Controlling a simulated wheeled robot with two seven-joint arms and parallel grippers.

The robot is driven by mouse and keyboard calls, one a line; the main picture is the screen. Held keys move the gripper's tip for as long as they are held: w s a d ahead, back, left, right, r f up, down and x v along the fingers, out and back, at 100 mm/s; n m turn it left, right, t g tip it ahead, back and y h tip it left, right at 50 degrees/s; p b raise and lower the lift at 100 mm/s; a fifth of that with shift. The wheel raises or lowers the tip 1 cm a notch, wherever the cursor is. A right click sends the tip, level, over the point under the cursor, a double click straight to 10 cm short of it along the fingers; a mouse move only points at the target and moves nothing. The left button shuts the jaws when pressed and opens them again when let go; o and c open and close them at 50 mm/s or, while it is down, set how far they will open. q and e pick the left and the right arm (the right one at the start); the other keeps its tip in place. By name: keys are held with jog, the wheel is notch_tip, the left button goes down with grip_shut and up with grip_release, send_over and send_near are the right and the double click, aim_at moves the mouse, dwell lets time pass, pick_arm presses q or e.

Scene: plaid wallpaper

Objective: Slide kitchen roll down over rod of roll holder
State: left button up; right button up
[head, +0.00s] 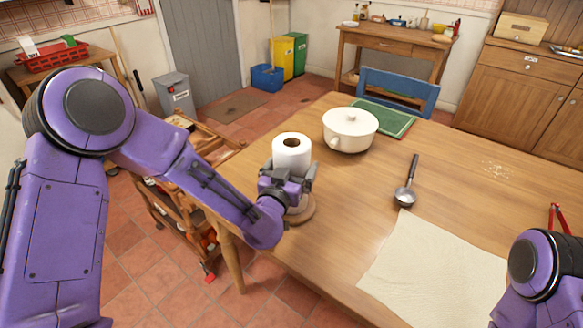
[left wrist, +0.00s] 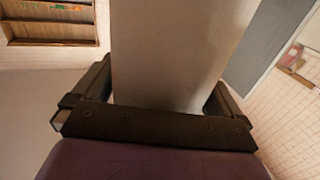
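The white kitchen roll (head: 292,152) stands upright near the table's left edge, its dark core hole facing up. My left gripper (head: 288,182) has its fingers on either side of the roll's lower part, shut on it; in the left wrist view the roll (left wrist: 170,55) fills the space between the fingers (left wrist: 160,100). The round wooden base of the roll holder (head: 302,213) shows on the table below and behind the gripper. The rod is not visible, so I cannot tell whether it is inside the roll. My right gripper is out of view; only its arm shows at lower right.
A white lidded pot (head: 350,130) stands right of the roll, by a green mat (head: 385,119). A ladle (head: 406,184), a cream cloth (head: 432,268) and a red item (head: 557,217) lie farther right. A wooden cart (head: 180,180) stands left of the table.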

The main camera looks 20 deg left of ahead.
pick_arm(q)
jog(key=s+b, duration=0.1)
jog(key=s, duration=0.9)
jog(key=shift+s+a, duration=0.2)
jog(key=shift+s, duration=0.05)
